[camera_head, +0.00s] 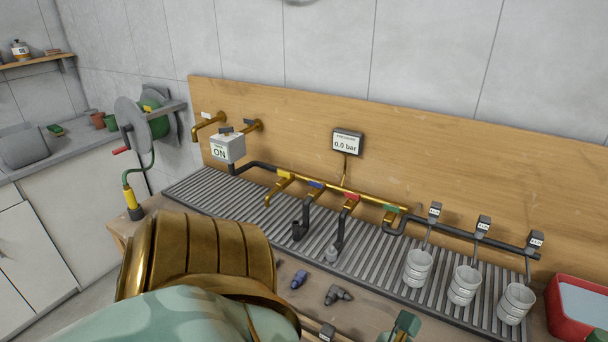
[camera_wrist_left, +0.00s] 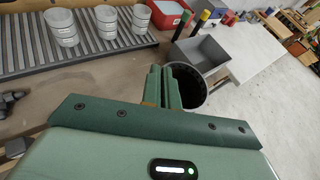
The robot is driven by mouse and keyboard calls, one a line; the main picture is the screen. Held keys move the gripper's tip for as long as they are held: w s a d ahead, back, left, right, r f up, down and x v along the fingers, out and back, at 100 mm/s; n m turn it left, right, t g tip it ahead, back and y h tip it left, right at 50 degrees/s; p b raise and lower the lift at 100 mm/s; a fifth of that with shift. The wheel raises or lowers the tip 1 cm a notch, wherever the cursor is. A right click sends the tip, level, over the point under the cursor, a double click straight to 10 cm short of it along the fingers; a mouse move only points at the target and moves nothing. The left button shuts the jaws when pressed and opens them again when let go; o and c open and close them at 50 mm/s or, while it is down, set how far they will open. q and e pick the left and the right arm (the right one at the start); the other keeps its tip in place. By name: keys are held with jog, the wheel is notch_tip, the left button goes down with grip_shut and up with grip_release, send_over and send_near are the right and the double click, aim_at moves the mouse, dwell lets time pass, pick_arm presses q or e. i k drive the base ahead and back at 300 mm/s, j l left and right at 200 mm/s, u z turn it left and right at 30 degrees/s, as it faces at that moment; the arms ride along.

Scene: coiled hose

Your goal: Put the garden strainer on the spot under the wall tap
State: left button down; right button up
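I cannot make out a garden strainer for certain in either view. Brass wall taps (camera_head: 208,122) stick out from the wooden back panel at the left in the head view. The slatted grey drain grate (camera_head: 222,205) runs below them, and its left part looks bare. In the left wrist view, my left gripper (camera_wrist_left: 162,86) has its two green fingers close together, with nothing visible held. A dark round open vessel (camera_wrist_left: 193,86) shows just behind the fingers, partly hidden by them; I cannot tell whether it is the strainer.
Several brass and black outlets run from the valve box (camera_head: 228,148) along the panel. Three pale buckets (camera_head: 463,285) stand on the grate at the right, beside a red water tub (camera_head: 574,300). Small fittings (camera_head: 338,294) lie on the front board. A hose reel (camera_head: 150,120) is at the left.

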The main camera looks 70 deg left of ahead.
aim_at(205, 187)
jog(key=k+j+u, duration=0.25)
jog(key=j+u, duration=0.15)
jog(key=j, duration=0.8)
jog(key=j+u, duration=0.45)
jog(key=j, duration=0.75)
